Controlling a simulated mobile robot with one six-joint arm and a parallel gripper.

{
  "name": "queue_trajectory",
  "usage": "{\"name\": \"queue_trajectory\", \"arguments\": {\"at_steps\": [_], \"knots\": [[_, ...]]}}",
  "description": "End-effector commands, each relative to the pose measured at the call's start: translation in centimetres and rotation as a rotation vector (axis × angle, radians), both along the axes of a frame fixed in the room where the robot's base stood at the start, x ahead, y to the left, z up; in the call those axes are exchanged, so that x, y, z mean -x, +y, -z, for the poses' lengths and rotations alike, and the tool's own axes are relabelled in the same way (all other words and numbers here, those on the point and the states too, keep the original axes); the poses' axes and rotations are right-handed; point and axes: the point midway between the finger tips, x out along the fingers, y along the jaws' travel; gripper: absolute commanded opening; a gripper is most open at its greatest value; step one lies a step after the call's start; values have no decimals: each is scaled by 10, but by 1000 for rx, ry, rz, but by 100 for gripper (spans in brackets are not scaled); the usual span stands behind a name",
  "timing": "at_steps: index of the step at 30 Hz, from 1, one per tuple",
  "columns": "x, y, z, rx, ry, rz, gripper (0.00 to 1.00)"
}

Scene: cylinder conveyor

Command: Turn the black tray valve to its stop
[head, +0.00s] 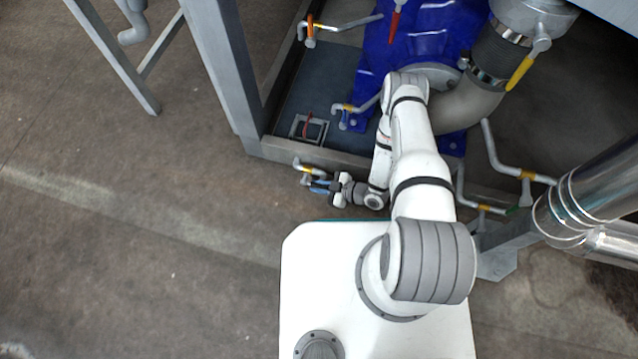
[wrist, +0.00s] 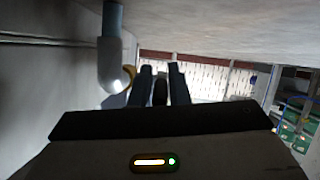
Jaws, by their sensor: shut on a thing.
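My gripper (head: 333,189) is low beside the front edge of the machine tray, at the end of a small pipe. In the wrist view its two dark fingers (wrist: 162,88) stand on either side of a black handle (wrist: 160,93), which looks like the black tray valve's lever, and the jaws are shut on it. In the head view the black handle is hidden by the gripper or too small to make out. A grey pipe elbow (wrist: 110,62) with a yellow ring (wrist: 130,76) is just left of the fingers.
A red-handled fitting (head: 308,125) sits in the tray behind. A grey frame post (head: 222,70) stands left. Open floor (head: 130,230) lies to the left.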

Motion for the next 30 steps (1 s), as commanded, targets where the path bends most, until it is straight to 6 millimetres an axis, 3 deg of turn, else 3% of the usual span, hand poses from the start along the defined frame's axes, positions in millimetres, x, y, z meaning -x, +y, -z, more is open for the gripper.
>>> {"name": "queue_trajectory", "arguments": {"at_steps": [5, 6, 13, 23, 30], "knots": [[-4, -1, -1, 0, -8, 3, 0], [-4, -2, -1, -1, -9, 5, 17], [-4, -4, 0, 1, -6, 13, 36], [-6, -7, -1, 2, -8, 20, 37], [-3, -27, -13, 2, -7, 13, 37]]}}
